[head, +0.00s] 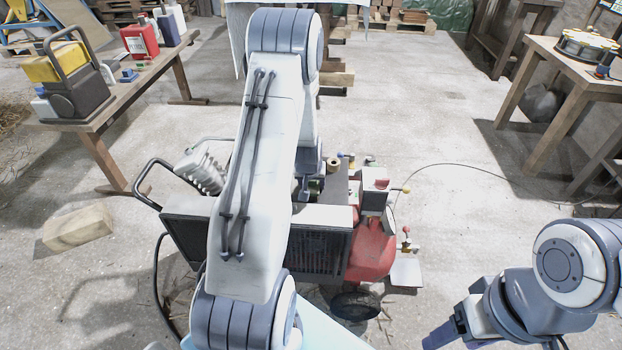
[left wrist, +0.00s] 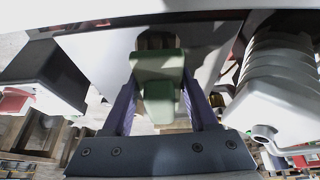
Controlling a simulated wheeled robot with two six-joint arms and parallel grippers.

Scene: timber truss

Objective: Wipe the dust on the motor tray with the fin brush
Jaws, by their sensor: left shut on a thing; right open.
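My left gripper (left wrist: 160,88) is shut on a green block-like thing, which I take to be the fin brush (left wrist: 158,65). In the head view my left arm crosses the middle and hides most of this gripper; a bit of olive green (head: 314,188) shows at its end. The gripper is over the top of a compressor-like machine. A dark flat surface (head: 336,188) there looks like the motor tray; a pale flat plate (left wrist: 100,52) lies behind the brush in the left wrist view. I cannot tell whether they touch, and no dust is clear. My right gripper (head: 440,335) is open and empty at lower right.
The machine has a black grille (head: 322,252), a red tank (head: 372,248) and a ribbed pale cylinder (head: 203,170), which shows close on the right in the left wrist view (left wrist: 275,90). Wooden tables stand left (head: 150,88) and right (head: 560,75). Floor between machine and right table is mostly clear.

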